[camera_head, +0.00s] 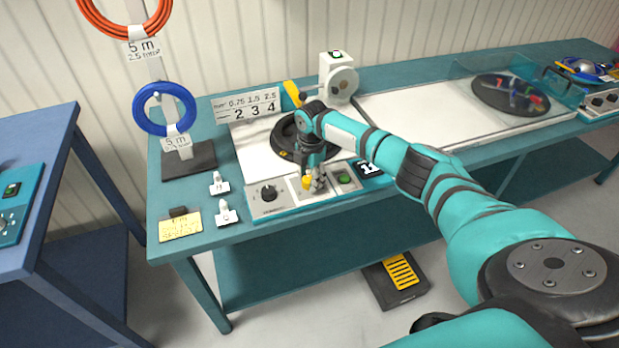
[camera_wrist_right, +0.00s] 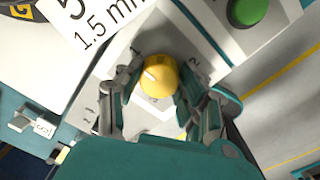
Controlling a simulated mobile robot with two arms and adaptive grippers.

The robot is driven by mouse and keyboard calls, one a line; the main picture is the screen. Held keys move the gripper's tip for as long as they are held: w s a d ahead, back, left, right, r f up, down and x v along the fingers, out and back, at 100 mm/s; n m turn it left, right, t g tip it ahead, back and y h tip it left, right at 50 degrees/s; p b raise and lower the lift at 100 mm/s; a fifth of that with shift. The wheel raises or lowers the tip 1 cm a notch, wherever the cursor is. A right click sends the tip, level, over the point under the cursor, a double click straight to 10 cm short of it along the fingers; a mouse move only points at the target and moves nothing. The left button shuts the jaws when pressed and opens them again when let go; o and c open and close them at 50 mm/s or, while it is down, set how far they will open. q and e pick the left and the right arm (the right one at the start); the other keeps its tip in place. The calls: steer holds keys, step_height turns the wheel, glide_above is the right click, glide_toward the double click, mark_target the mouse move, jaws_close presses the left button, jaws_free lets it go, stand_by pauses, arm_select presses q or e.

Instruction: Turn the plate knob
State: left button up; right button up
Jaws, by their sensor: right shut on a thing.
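The control panel (camera_head: 258,209) lies along the front edge of the teal bench. A yellow knob (camera_wrist_right: 158,76) with a white pointer mark sits on it, between a black knob and a green button. In the head view the yellow knob (camera_head: 307,181) shows only in part, behind my fingers. My right gripper (camera_head: 314,184) reaches down over the panel. In the wrist view its fingers (camera_wrist_right: 155,95) stand on both sides of the yellow knob and are shut on it. My left gripper is not in view.
A black knob (camera_head: 268,193) is left of my gripper and a green button (camera_head: 344,177) right of it. A black round plate (camera_head: 285,138) lies behind. White connectors (camera_head: 226,214) and a yellow note (camera_head: 180,226) are at the left. A pedal (camera_head: 399,276) is on the floor.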

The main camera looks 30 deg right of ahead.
steer(key=shift+r, duration=0.1)
steer(key=m+p, duration=0.1)
steer(key=m, duration=0.1)
steer(key=shift+m+p, duration=0.3)
steer(key=shift+m, duration=0.1)
steer(key=m+p, duration=0.1)
steer(key=m, duration=0.1)
steer(key=shift+r+m, duration=0.1)
steer(key=shift+m, duration=0.2)
steer(key=m+p, duration=0.3)
steer(key=m, duration=0.3)
steer(key=shift+m, duration=0.3)
steer(key=m+p, duration=0.1)
steer(key=m, duration=0.5)
steer(key=shift+a+p, duration=0.1)
steer(key=shift+p, duration=0.25)
steer(key=m, duration=0.5)
steer(key=shift+w+m+p, duration=0.15)
steer(key=shift+m+p, duration=0.15)
steer(key=shift+p, duration=0.05)
steer(key=o, duration=1.1)
steer(key=shift+g, duration=0.3)
